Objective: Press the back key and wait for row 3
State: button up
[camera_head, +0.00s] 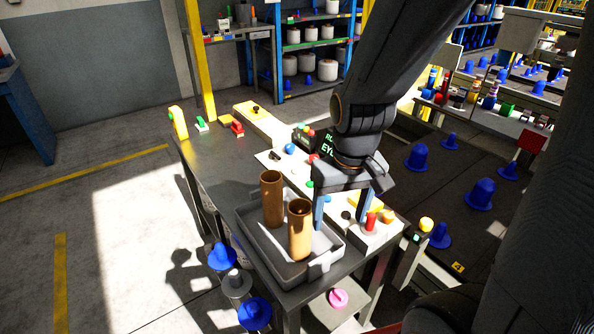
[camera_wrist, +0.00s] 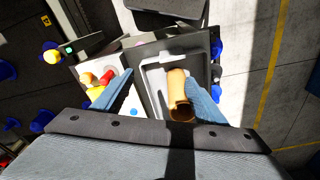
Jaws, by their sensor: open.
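A dark display (camera_head: 328,148) with green lettering stands on the table, partly hidden by my arm; only "RO" and "EY" can be read, and no row number shows. A pale control panel (camera_head: 268,158) carries coloured buttons, among them a blue button (camera_head: 290,148) and a green button (camera_head: 310,184). I cannot tell which is the back key. My gripper (camera_head: 341,208) is open with its blue fingers pointing down over the panel's near end. In the wrist view the open gripper (camera_wrist: 160,88) shows nothing clamped between its fingers.
A grey tray (camera_head: 322,268) holds two brown tubes (camera_head: 271,198) (camera_head: 300,230) close left of my gripper. A red button (camera_head: 371,221) and an orange knob (camera_head: 388,216) stand at the right. Blue cones (camera_head: 222,256) stand beside the table. The floor at left is clear.

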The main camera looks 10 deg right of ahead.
grip_shut()
dwell(0.4)
dwell(1.4)
